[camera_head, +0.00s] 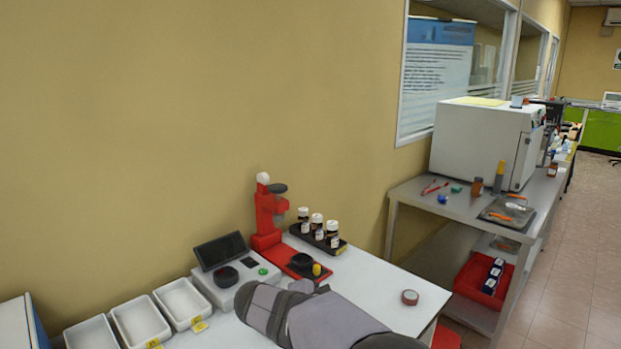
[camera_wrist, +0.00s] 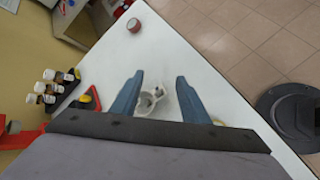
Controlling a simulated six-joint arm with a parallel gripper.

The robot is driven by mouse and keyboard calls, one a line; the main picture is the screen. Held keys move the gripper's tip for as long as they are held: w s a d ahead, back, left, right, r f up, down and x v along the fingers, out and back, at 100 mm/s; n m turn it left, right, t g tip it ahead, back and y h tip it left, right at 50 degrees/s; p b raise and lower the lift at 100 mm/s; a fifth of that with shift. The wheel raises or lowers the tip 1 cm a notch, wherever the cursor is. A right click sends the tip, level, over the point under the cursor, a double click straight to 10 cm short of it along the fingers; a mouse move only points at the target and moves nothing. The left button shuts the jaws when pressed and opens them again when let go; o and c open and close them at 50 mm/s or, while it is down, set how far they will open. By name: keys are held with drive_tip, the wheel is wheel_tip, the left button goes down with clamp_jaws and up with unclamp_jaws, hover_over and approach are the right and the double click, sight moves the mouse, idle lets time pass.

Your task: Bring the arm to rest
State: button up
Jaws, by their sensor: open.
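My gripper (camera_wrist: 160,76) shows in the wrist view with its two blue fingers apart. A small white ring-shaped piece (camera_wrist: 151,99) shows between the fingers. I cannot tell its height, and neither finger visibly touches it. In the head view my grey arm (camera_head: 325,318) reaches low over the front of the white table (camera_head: 385,284). The fingers cannot be made out there.
White trays (camera_head: 181,302) and a device with a dark screen (camera_head: 220,250) stand left of my arm. A red stand (camera_head: 266,215) and a rack of brown bottles (camera_head: 317,226) are behind it. A reddish-brown round piece (camera_head: 409,297) lies to the right.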

drive_tip(key=s+d+f+m+g+y+p, duration=0.1)
drive_tip(key=s+d+f+m+g+y, duration=0.1)
drive_tip(key=s+m, duration=0.3)
drive_tip(key=s+d+f+m+g+y+p, duration=0.2)
drive_tip(key=s+m, duration=0.4)
drive_tip(key=s, duration=0.6)
drive_tip(key=s+d+f+m+g+y+p, duration=0.2)
drive_tip(key=s+d+m+y, duration=0.1)
drive_tip(key=s, duration=0.6)
drive_tip(key=d+m, duration=0.1)
drive_tip(key=m, duration=0.1)
drive_tip(key=shift+d+m+y, duration=0.3)
drive_tip(key=shift+d, duration=0.1)
